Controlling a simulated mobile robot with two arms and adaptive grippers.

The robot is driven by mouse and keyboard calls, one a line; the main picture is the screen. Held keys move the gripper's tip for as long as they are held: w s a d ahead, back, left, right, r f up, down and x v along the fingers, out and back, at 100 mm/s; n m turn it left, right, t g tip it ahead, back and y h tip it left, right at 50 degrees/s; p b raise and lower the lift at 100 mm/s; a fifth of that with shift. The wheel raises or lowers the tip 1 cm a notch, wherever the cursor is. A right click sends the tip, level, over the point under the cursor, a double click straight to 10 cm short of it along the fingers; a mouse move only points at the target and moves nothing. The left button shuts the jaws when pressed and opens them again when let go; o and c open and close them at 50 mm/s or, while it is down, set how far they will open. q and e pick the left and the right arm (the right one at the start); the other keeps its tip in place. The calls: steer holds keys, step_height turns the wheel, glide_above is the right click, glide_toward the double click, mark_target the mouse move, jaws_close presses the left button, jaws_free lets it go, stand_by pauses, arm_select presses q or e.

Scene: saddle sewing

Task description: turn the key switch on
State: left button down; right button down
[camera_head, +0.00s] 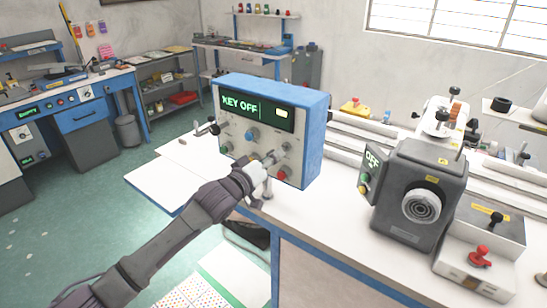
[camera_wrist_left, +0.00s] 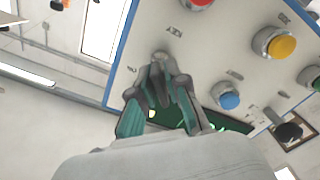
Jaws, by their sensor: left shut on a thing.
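The blue-edged control box (camera_head: 313,135) stands on the white bench, and its display (camera_head: 257,108) reads KEY OFF. The key switch (camera_head: 287,147) is on the panel near its right edge, above a red button (camera_head: 283,173). My left gripper (camera_head: 273,158) reaches the panel from the front left and is shut on the key switch. In the left wrist view my gripper's fingers (camera_wrist_left: 160,88) close at the switch's silver round part (camera_wrist_left: 160,57); the fingers hide most of it. My right gripper is not in view.
The panel also carries a blue knob (camera_head: 252,135) and a yellow button (camera_wrist_left: 280,44) close by. A grey machine head (camera_head: 420,185) with an OFF display stands to the right. The white bench front (camera_head: 325,230) is clear.

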arm_select(q)
steer(key=m, duration=0.4)
steer(key=shift+m+p, duration=0.3)
steer(key=m, duration=0.9)
steer(key=shift+p, duration=0.35)
steer(key=shift+a+m, duration=0.1)
steer(key=shift+m, duration=1.7)
steer(key=c, duration=1.3)
jaws_free()
